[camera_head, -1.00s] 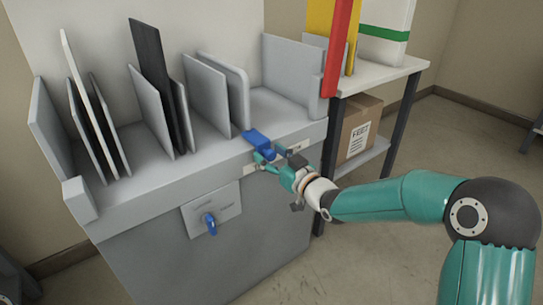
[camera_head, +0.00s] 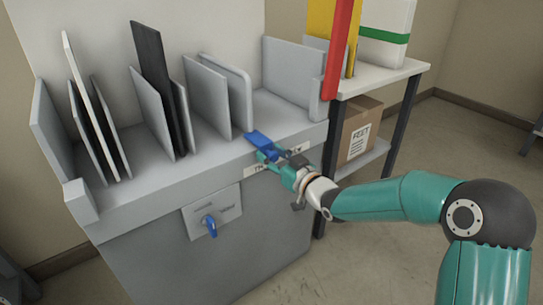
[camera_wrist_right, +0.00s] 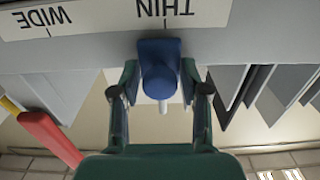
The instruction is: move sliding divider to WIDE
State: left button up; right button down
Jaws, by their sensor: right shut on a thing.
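The blue handle (camera_head: 262,142) of the sliding divider sticks out over the front edge of the grey rack, beside a rounded grey panel (camera_head: 240,97). My right gripper (camera_head: 270,155) is shut on the blue handle. In the right wrist view the handle (camera_wrist_right: 159,65) sits between the two fingers, close to the printed word THIN. The scale strip (camera_wrist_right: 100,14) appears upside down there, with WIDE to the left of THIN. My left gripper is not in view.
Several upright panels, including a black one (camera_head: 150,80), stand in the rack to the left. A blue knob (camera_head: 210,226) is on the rack's front. A shelf (camera_head: 385,75) with a cardboard box (camera_head: 358,130) stands at the right.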

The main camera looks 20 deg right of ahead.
jog(key=w+d+p, duration=0.1)
jog(key=d, duration=0.2)
jog(key=w+d+p, duration=0.1)
jog(key=d+p, duration=0.1)
jog(key=d, duration=0.2)
jog(key=w+d+p, duration=0.1)
jog(key=w+d, duration=0.1)
jog(key=d, duration=0.2)
jog(key=shift+r, duration=0.15)
jog(key=shift+d, duration=0.2)
jog(key=c, duration=0.8)
grip_release()
jog(key=shift+s, duration=0.1)
send_near(298, 134)
jog(key=v, duration=0.6)
